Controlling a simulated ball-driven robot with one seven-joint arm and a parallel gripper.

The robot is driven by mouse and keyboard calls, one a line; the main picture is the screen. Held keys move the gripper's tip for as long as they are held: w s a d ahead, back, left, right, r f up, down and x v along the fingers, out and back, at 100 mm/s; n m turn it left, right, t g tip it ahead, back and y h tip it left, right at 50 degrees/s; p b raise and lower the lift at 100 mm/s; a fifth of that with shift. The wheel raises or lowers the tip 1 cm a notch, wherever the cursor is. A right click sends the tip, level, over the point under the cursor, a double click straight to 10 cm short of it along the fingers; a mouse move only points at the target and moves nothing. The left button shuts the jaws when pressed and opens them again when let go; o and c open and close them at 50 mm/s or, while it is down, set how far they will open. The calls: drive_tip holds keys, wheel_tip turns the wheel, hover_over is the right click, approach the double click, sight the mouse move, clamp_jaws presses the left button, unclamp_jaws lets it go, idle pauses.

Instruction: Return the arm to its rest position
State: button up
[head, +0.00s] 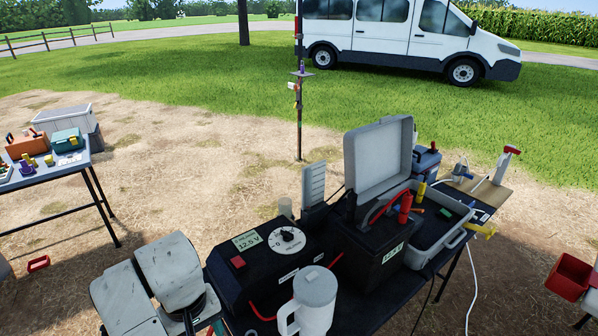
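Scuffed light-grey links of my arm show at the lower left of the head view, beside the near left end of the dark table. The arm is folded low and close to my body. My gripper does not show in this view, so whether it is open or shut is hidden.
The dark table (374,318) holds a black controller with a dial (285,240), a white jug (314,300), a black battery box (368,262) and an open grey case (379,152). Another table (45,172) stands left. Bare ground lies between. A red bin (568,275) stands right.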

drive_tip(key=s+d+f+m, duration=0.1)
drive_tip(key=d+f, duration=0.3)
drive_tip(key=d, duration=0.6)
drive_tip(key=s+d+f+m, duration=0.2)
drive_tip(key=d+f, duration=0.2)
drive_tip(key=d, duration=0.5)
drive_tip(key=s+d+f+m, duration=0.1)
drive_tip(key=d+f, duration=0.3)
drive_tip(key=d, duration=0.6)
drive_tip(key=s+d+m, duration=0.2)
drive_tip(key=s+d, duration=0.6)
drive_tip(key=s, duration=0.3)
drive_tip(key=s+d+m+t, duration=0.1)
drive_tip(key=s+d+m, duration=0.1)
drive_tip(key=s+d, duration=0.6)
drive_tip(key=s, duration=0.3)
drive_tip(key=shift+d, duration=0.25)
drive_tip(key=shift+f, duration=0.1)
